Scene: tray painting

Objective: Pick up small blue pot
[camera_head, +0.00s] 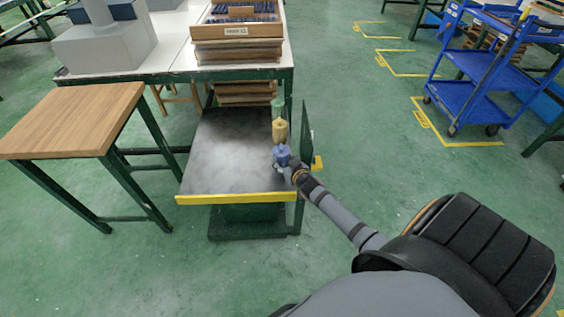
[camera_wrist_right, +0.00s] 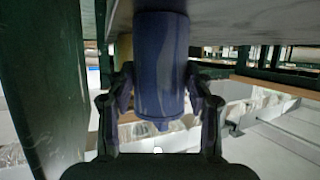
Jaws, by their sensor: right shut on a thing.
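The small blue pot (camera_head: 281,153) is at the right front of the low dark-topped table (camera_head: 215,165). My right gripper (camera_head: 288,167) reaches it from the front right. In the right wrist view the blue pot (camera_wrist_right: 160,60) sits between the two fingers of my right gripper (camera_wrist_right: 160,88), which is shut on it. That view looks upside down, and the pot's base meets the grey table surface at the top; I cannot tell any gap there. A yellow pot (camera_head: 280,131) and a green pot (camera_head: 278,108) stand in a row behind it. My left gripper is not in view.
A dark green upright panel (camera_head: 306,133) stands close to the right of the pots. A yellow strip (camera_head: 235,198) edges the table's front. A wooden-topped table (camera_head: 75,120) is at left, a blue cart (camera_head: 490,72) at right. The table's left part is bare.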

